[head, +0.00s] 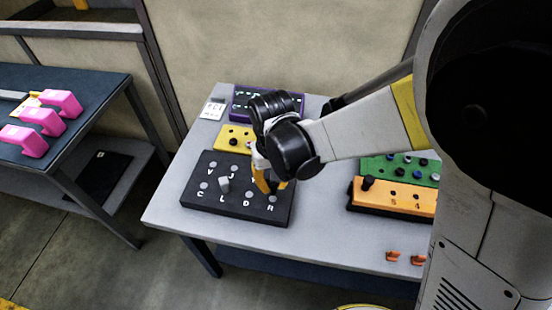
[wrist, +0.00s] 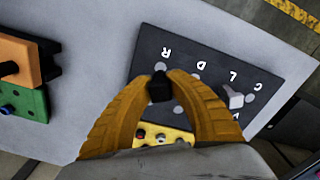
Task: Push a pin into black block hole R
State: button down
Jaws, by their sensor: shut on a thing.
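The black block (head: 237,215) lies on the grey table with white letters on its top. It also shows in the wrist view (wrist: 190,45). The letter R marks its near right corner in the head view, and a grey round hole spot (wrist: 160,66) shows beside that letter in the wrist view. My gripper (head: 270,187) is over the right part of the block. Its yellow fingers are shut on a black pin (wrist: 159,87), which appears close beside hole R. The pin's lower end is hidden, so I cannot tell whether it touches the block.
A light grey peg (head: 223,184) stands on the black block. A yellow block (head: 222,138) and a purple block (head: 239,103) sit behind it. Green (head: 372,167) and orange (head: 390,199) blocks are at the right. Bare table (head: 325,220) lies between.

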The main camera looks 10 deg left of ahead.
aim_at(273, 193)
jog(key=shift+f, duration=0.8)
jog(key=shift+b, duration=0.45)
jog(key=shift+f+b, duration=1.2)
jog(key=shift+f, duration=0.25)
jog(key=c, duration=1.3)
grip_release()
jog(key=shift+o, duration=0.2)
jog(key=shift+r, duration=0.15)
notch_tip(273, 193, up, 12)
jog(key=shift+f, duration=0.1)
